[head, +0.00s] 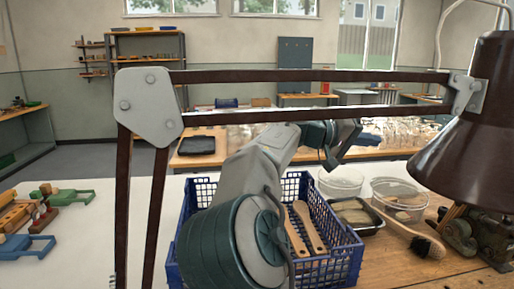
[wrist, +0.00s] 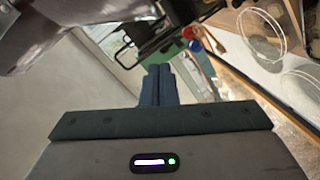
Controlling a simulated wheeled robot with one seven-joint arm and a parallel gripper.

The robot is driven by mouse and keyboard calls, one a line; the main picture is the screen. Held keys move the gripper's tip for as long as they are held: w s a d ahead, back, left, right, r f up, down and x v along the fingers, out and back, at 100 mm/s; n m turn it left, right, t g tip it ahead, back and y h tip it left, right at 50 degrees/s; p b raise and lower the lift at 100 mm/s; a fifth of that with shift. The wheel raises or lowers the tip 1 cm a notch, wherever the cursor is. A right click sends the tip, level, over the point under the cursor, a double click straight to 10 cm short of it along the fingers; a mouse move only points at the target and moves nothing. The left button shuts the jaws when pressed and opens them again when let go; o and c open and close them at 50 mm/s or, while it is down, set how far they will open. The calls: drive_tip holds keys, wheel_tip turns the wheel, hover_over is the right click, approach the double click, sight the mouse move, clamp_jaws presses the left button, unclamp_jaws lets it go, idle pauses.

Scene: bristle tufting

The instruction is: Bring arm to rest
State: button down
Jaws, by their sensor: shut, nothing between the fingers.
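My gripper (wrist: 159,72) shows in the wrist view with its two blue-grey fingers together and nothing between them. In the head view my arm reaches forward over the blue crate, and its far end is raised above the bench, partly behind the lamp arm. The blue plastic crate (head: 352,262) stands on the bench under my arm and holds wooden brush handles (head: 308,228). My arm hides part of the crate. My gripper touches nothing that I can see.
A brown desk lamp (head: 478,120) crosses the view with its long arm close to mine. Right of the crate are clear round tubs (head: 397,190), a dark tray (head: 358,214), a brush (head: 424,246) and a small machine (head: 485,236). Coloured clamps (head: 62,196) lie at left.

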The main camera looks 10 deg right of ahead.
drive_tip(key=s+d+f+n+y+p, duration=0.1)
drive_tip(key=s+d+f+y, duration=0.15)
drive_tip(key=f, duration=0.25)
drive_tip(key=s+d+f+y+p, duration=0.1)
drive_tip(key=d+f+y, duration=0.15)
drive_tip(key=f, duration=0.25)
drive_tip(key=s+a+f+n+y+p, duration=0.1)
drive_tip(key=s+a+f+y+p, duration=0.1)
drive_tip(key=s+a+f+y, duration=0.4)
drive_tip(key=s+a+f+n+t+y+p, duration=0.2)
drive_tip(key=s+a+y+p, duration=0.3)
drive_tip(key=s+a, duration=1.1)
drive_tip(key=a+n, duration=0.1)
drive_tip(key=a, duration=0.3)
drive_tip(key=shift+s+a+n+t, duration=0.15)
drive_tip(key=shift+s+n+t, duration=0.05)
drive_tip(key=shift+n+t, duration=0.1)
